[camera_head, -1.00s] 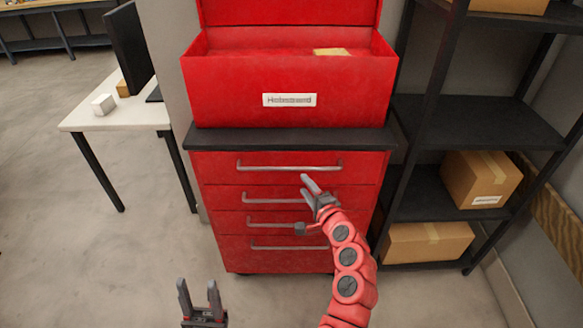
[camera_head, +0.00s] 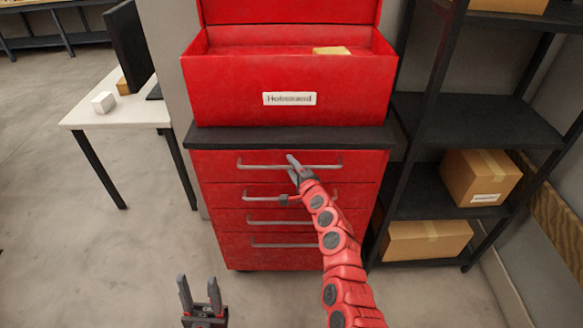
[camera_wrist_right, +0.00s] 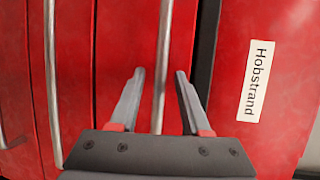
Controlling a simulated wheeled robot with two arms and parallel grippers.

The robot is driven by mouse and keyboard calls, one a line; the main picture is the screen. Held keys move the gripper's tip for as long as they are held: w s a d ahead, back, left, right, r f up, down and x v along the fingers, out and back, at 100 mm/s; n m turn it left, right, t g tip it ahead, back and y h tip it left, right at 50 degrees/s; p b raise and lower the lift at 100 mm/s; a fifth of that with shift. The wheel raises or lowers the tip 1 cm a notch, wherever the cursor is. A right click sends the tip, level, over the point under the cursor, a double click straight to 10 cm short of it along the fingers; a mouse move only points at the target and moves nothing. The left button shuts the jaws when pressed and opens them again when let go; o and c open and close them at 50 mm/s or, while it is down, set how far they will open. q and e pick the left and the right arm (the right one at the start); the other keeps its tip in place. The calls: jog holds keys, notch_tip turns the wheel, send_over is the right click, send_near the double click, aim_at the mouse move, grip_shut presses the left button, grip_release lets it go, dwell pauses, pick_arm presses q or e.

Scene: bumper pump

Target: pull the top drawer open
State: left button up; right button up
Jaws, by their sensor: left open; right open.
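The top drawer (camera_head: 220,175) is the highest red drawer front under a dark worktop, and it looks closed. Its grey bar handle (camera_head: 325,167) runs left to right. My right gripper (camera_head: 289,180) is open in front of this drawer. In the right wrist view the right gripper (camera_wrist_right: 160,82) has a finger on each side of the top handle (camera_wrist_right: 165,45), apart from it in the picture. How deep the bar lies between the fingers I cannot tell. My left gripper (camera_head: 198,284) is open and empty, low in front of the cabinet and to its left.
Several lower drawers with similar handles (camera_head: 280,246) sit below. A red open box (camera_head: 230,95) labelled Hobstrand stands on the dark worktop (camera_head: 215,138). A black shelf (camera_head: 490,125) with cardboard boxes (camera_head: 478,178) is close on the right. A white table (camera_head: 135,118) stands left.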

grip_shut()
dwell(0.3)
jog(key=shift+f, duration=0.1)
dwell(1.1)
